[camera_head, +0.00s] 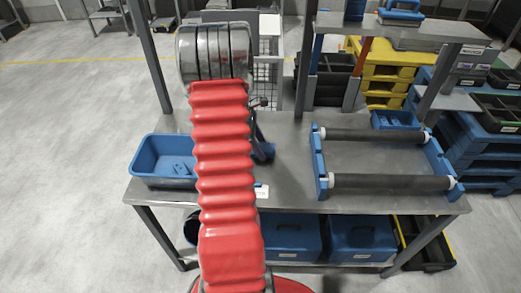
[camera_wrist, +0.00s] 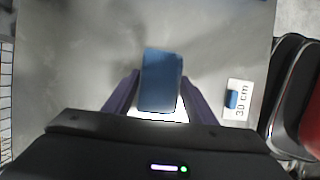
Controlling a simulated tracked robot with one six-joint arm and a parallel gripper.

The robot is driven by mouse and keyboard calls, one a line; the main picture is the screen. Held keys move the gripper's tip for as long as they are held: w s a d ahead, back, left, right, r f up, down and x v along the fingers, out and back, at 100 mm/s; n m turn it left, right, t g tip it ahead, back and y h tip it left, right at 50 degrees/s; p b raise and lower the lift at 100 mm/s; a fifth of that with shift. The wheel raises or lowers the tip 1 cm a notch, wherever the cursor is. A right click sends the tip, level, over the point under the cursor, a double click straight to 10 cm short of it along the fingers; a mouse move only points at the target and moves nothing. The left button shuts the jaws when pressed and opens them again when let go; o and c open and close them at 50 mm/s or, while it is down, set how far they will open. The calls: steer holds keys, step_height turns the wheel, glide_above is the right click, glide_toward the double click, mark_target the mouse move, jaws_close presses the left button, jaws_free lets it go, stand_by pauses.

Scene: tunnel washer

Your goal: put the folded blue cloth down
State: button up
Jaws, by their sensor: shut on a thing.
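The folded blue cloth (camera_wrist: 161,80) is a small blue block with rounded edges in the wrist view. It sits between the two dark purple fingers of my gripper (camera_wrist: 160,98), which is shut on it. The grey metal tabletop (camera_wrist: 75,60) lies beneath it. I cannot tell whether the cloth touches the table or hangs just above it. A bright white patch shows under the cloth's near end. In the head view my red-sleeved arm hides most of the gripper, and the cloth cannot be made out clearly.
A white "30 cm" label (camera_wrist: 238,100) with a small blue piece is right of the cloth. On the table (camera_head: 290,160), a blue bin (camera_head: 146,178) stands left and a blue roller frame (camera_head: 320,165) right. Posts (camera_head: 150,55) rise at the back.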

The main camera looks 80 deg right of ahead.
steer(key=shift+f, duration=0.75)
steer(key=shift+f, duration=0.1)
steer(key=o, duration=1.2)
steer(key=shift+c, duration=0.2)
steer(key=v, duration=1.1)
steer(key=shift+r, duration=0.25)
steer(key=shift+w+r, duration=0.2)
steer(key=shift+r, duration=0.15)
